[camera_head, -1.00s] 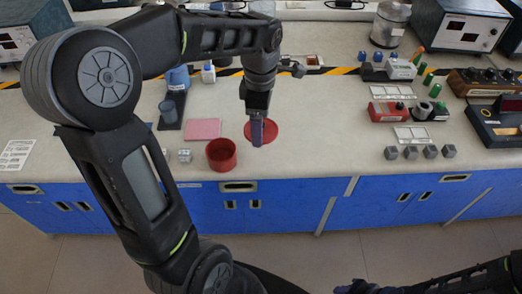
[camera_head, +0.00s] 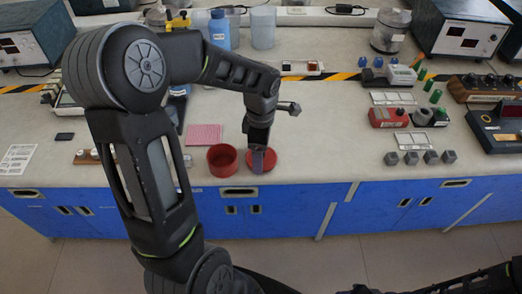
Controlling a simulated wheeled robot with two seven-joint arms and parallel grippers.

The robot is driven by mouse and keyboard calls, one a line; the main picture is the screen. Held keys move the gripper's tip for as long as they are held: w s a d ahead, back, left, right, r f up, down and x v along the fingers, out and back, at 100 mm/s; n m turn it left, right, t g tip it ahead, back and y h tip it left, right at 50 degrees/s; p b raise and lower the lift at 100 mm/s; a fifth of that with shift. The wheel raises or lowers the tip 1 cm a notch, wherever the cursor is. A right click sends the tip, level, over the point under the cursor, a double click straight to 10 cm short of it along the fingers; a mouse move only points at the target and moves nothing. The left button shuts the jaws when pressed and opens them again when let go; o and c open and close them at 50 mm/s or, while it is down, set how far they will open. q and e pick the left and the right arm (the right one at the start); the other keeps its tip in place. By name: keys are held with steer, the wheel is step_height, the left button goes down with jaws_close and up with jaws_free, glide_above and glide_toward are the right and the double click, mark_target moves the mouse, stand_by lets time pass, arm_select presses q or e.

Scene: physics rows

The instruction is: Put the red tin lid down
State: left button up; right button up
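The red tin lid (camera_head: 268,163) is a round red disc beside the open red tin (camera_head: 222,161), just to its right, near the bench's front edge. My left gripper (camera_head: 258,164) comes down from above onto the lid, and its fingers look shut on it. The fingers hide part of the lid. I cannot tell whether the lid touches the bench top. My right gripper (camera_head: 364,289) is at the bottom edge, partly cut off, away from the bench; its fingers are not clear.
A pink pad (camera_head: 204,134) lies behind the tin. Several grey cubes (camera_head: 411,158) and a red device (camera_head: 388,117) stand to the right. A blue bottle (camera_head: 219,30) is at the back. The bench between lid and cubes is clear.

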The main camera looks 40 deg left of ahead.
arm_select(q)
steer(key=shift+f, duration=0.15)
steer(key=o, duration=1.3)
step_height(320, 180, up, 12)
steer(key=shift+s, duration=0.1)
stand_by(0.7)
